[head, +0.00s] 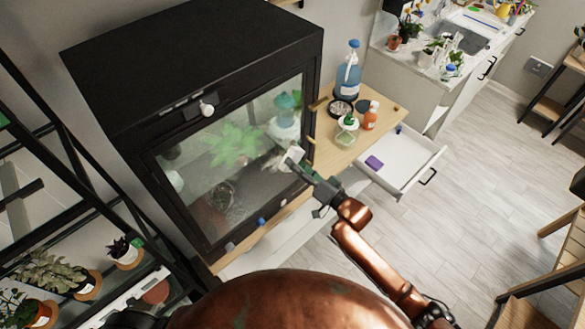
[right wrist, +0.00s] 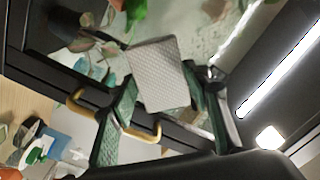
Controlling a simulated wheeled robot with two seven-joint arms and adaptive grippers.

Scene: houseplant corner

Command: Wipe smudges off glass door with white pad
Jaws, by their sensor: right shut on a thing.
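The black cabinet (head: 190,55) stands at centre left with its glass door (head: 200,185) facing me. Green plants show behind the glass, and pale hazy patches lie over its middle and right; I cannot tell smudge from reflection everywhere. My right gripper (head: 302,167) is shut on the white pad (head: 294,154) in front of the door's right edge. In the right wrist view the textured pad (right wrist: 158,72) sits between the fingers, its flat face showing, with the glass behind it. I cannot tell whether the pad touches the glass. My left gripper is not in view.
A wooden ledge right of the door holds a blue bottle (head: 348,75), an orange bottle (head: 370,116), a green-topped bottle (head: 346,130) and a dark bowl (head: 340,108). An open white drawer (head: 410,165) holds a purple block (head: 374,162). Potted plants stand on a black rack at left.

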